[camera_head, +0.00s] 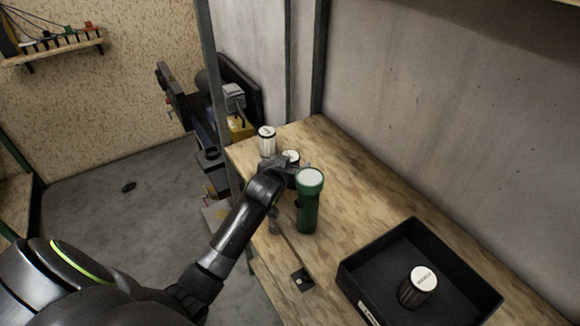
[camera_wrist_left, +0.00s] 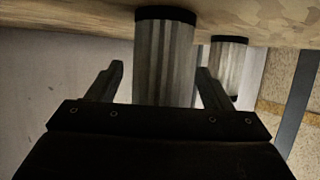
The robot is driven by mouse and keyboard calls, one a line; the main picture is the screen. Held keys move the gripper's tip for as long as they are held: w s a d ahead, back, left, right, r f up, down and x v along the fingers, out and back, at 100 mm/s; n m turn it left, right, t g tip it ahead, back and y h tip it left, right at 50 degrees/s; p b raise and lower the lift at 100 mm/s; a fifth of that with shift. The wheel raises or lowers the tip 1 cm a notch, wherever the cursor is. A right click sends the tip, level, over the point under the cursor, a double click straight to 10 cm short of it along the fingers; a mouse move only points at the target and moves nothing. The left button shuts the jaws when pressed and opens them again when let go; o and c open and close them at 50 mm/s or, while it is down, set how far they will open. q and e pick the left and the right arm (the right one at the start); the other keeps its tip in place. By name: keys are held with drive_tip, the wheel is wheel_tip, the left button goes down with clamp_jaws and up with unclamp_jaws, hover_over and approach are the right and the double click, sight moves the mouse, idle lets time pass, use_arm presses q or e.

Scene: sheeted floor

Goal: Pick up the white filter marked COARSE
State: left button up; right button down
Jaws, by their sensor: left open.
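Three white pleated filters with dark ends show in the head view. One filter (camera_head: 291,156) stands on the wooden bench at my left gripper (camera_head: 287,167), partly hidden by it. Another filter (camera_head: 267,143) stands just behind it, to the left. A third filter (camera_head: 420,283) stands in the black tray. Their top markings are too small to read for certain. In the left wrist view, my left gripper (camera_wrist_left: 160,70) is open, with a filter (camera_wrist_left: 164,50) between or just beyond its fingers; contact cannot be told. A second filter (camera_wrist_left: 229,66) shows to the right. My right gripper is not in view.
A green flashlight (camera_head: 309,202) with a pale top stands upright, close to the right of my left gripper. The black tray (camera_head: 375,262) sits at the bench's near right. The bench (camera_head: 345,190) is clear between the flashlight and the wall (camera_head: 430,110).

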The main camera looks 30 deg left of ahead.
use_arm(q)
drive_tip(key=c, duration=1.1)
